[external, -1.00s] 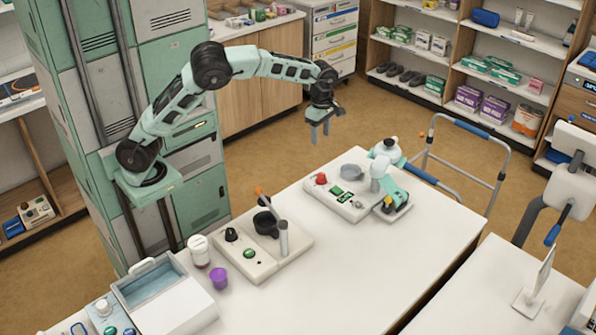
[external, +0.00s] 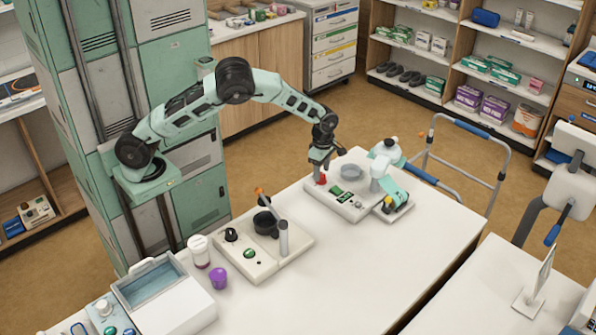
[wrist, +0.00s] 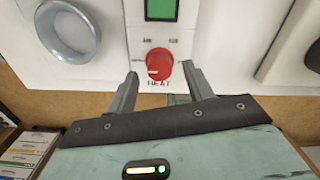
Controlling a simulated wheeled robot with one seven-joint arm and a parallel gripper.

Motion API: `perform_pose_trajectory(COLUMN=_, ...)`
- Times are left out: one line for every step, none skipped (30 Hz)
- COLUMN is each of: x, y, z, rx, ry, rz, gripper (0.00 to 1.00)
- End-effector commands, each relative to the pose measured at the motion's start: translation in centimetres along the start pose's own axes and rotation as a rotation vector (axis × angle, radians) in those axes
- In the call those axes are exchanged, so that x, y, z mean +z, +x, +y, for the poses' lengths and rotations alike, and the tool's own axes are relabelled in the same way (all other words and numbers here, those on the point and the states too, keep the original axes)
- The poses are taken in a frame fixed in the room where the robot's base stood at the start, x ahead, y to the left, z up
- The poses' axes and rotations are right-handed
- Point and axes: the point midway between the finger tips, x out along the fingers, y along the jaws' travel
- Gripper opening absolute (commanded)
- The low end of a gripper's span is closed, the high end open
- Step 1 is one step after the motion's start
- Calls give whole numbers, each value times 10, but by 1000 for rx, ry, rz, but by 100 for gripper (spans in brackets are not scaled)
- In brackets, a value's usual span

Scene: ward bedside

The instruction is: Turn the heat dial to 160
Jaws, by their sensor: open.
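The red heat dial (wrist: 159,64) sits on the white front panel of a machine, with the word HEAT printed under it and small number marks above it. A pale line on the dial points to the left. My gripper (wrist: 160,82) is open, with one finger on each side of the dial's lower part and a visible gap on both sides. In the external view my gripper (external: 319,175) reaches down over the near left end of the machine (external: 350,205), and the dial (external: 322,179) shows partly between the fingers. The number marks are too small to read surely.
A green display (wrist: 161,9) is above the dial and a round grey dish (wrist: 68,32) is to its left. Another panel with a black knob (external: 231,234) lies nearer on the white table (external: 350,270).

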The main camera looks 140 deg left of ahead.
Motion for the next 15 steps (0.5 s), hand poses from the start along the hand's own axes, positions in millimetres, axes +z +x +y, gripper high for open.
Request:
perform_pose_trajectory(x=-1, y=6, z=0, rx=-2, ry=-1, rz=2, gripper=52)
perform_pose_trajectory(x=-1, y=10, z=0, rx=-2, ry=-1, rz=2, gripper=52)
perform_pose_trajectory(x=-1, y=13, z=1, rx=-1, ry=-1, rz=1, gripper=52)
perform_pose_trajectory(x=0, y=16, z=1, rx=0, ry=-1, rz=1, gripper=52)
perform_pose_trajectory(x=0, y=18, z=0, rx=-1, ry=-1, rz=1, gripper=52)
perform_pose_trajectory(x=0, y=20, z=0, rx=-1, ry=-1, rz=1, gripper=52)
perform_pose_trajectory(x=0, y=22, z=0, rx=-1, ry=-1, rz=1, gripper=52)
perform_pose_trajectory(x=0, y=22, z=0, rx=-1, ry=-1, rz=0, gripper=52)
perform_pose_trajectory(x=0, y=23, z=0, rx=-1, ry=0, rz=0, gripper=52)
perform_pose_trajectory(x=0, y=24, z=0, rx=-1, ry=0, rz=0, gripper=52)
perform_pose_trajectory(x=0, y=24, z=0, rx=0, ry=0, rz=0, gripper=52)
perform_pose_trajectory(x=0, y=24, z=0, rx=0, ry=0, rz=0, gripper=52)
perform_pose_trajectory(x=0, y=24, z=0, rx=0, ry=0, rz=0, gripper=52)
perform_pose_trajectory(x=0, y=24, z=0, rx=0, ry=0, rz=0, gripper=52)
perform_pose_trajectory(x=0, y=24, z=0, rx=0, ry=0, rz=0, gripper=52)
